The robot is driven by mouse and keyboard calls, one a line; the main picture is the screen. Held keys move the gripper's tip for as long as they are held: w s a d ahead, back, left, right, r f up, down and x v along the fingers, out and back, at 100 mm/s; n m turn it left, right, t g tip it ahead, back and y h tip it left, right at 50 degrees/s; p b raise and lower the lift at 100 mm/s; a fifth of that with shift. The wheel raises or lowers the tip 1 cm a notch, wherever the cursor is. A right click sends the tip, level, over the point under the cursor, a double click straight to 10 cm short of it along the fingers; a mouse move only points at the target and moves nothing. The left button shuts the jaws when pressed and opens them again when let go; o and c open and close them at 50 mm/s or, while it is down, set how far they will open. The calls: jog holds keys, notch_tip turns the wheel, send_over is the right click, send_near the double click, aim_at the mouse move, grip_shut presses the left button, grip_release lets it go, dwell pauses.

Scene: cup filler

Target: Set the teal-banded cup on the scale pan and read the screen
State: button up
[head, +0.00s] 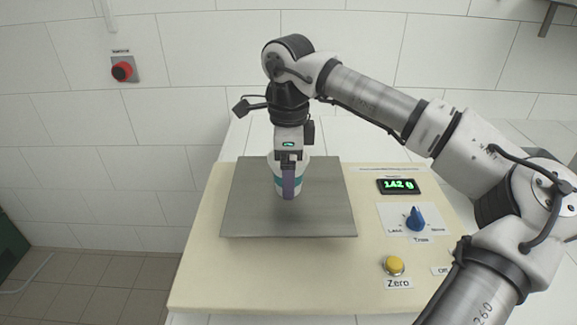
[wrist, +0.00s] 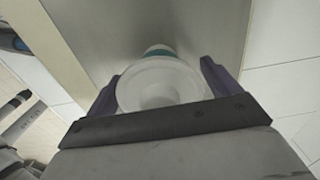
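The white cup with a teal band (head: 278,182) stands upright on the grey metal scale pan (head: 325,213), toward its back. In the wrist view the cup (wrist: 160,85) shows from above, its round white rim nearest me and a bit of teal beyond. My gripper (head: 289,188) points down at the cup, one purple finger in front of it. In the wrist view my gripper (wrist: 161,70) has its fingers apart on either side of the cup, with the tips clear of its narrower body. The screen (head: 398,185) shows 142 g in green.
Right of the pan on the cream base (head: 270,280) are a blue Trim knob (head: 414,218), a yellow Zero button (head: 394,265) and a partly hidden label reading Off (head: 442,270). A red button (head: 122,71) is on the tiled wall. The pan's front and left are clear.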

notch_tip(320, 180, up, 12)
jog(key=shift+r, duration=0.2)
dwell(0.5)
